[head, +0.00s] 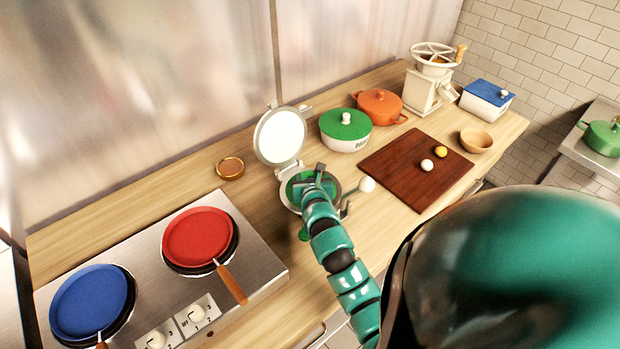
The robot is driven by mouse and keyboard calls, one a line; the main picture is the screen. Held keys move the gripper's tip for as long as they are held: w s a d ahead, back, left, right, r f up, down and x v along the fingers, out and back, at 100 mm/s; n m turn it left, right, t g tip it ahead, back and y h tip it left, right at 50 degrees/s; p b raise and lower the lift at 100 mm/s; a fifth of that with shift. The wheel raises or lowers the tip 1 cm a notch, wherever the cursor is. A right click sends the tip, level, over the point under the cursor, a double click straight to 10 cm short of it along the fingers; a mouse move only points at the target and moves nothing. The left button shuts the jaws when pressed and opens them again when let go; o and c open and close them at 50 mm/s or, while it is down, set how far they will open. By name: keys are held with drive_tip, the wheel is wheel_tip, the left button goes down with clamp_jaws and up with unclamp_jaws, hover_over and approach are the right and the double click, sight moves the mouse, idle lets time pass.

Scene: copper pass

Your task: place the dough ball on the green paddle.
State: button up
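A round green surface, which looks like the green paddle (293,188), lies in the base of an open press; a small green piece shows below it. My gripper (318,177) is over this surface, seen from behind. My arm hides part of the surface, and I cannot see the fingertips clearly or whether anything is between them. A white ball (427,165), which looks like dough, and a yellow ball (440,152) rest on the dark wooden board (395,172). Another white ball (367,184) is at the press's right, apparently its lever knob.
The press lid (281,136) stands raised behind my gripper. A green-lidded pot (345,124), orange pot (380,106) and wooden bowl (476,140) stand to the right. A stove with red (197,236) and blue (88,301) discs on pans is at left.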

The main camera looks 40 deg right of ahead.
drive_tip(key=shift+o, duration=0.7)
drive_tip(key=shift+r, duration=0.2)
drive_tip(key=shift+s+a+r, duration=0.15)
drive_tip(key=shift+s+a, duration=0.1)
drive_tip(key=shift+s, duration=0.3)
drive_tip(key=v, duration=0.9)
drive_tip(key=shift+w+r, duration=0.15)
drive_tip(key=shift+r, duration=0.05)
drive_tip(key=shift+s+a+r+p, duration=0.25)
drive_tip(key=shift+s+p, duration=0.2)
drive_tip(key=shift+p, duration=0.2)
drive_tip(key=shift+s+a+p, duration=0.15)
drive_tip(key=shift+s+p, duration=0.25)
drive_tip(key=shift+f, duration=0.1)
